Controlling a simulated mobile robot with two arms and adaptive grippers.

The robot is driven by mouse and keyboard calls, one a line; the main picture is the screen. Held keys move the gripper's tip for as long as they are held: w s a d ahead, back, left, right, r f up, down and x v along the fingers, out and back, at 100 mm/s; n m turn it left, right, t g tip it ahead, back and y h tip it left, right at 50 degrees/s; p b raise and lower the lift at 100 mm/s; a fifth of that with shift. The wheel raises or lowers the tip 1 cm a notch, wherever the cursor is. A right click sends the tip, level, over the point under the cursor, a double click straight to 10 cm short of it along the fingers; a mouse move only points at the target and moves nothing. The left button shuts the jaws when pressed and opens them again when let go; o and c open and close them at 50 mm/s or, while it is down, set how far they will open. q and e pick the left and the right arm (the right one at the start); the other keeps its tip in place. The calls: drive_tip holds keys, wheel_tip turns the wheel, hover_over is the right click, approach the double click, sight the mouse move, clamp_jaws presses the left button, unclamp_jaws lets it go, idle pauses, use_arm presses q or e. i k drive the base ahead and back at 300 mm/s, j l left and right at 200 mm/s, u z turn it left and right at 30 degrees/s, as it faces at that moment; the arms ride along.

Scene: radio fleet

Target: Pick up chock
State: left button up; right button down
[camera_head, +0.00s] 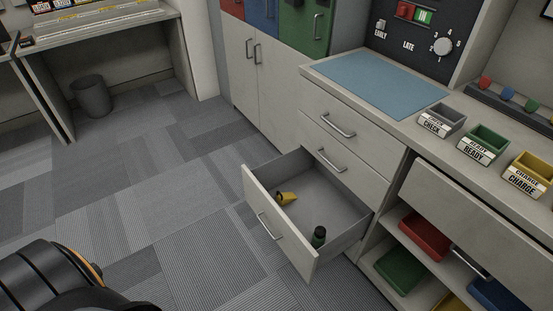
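A small yellow wedge-like object (287,198), perhaps the chock, lies in an open bottom drawer (253,202), close to the drawer's left end and front panel. Its exact shape is too small to make out. A dark green object with a black top (319,237) stands in the same drawer, nearer the front right corner and apart from the yellow one. A black rounded part of my own body with an orange band shows at the lower left. Neither gripper's fingers show in this view.
A counter with a blue mat (374,83) stands above the drawers. On it are the grey CHECK tray (440,121), green READY tray (479,146) and yellow CHARGE tray (526,176). Shelves below hold coloured bins. Carpet left of the drawer is clear; a grey waste bin (91,95) stands far left.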

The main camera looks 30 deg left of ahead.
sight(282, 199)
drive_tip(key=u, duration=0.9)
drive_tip(key=i+j, duration=0.15)
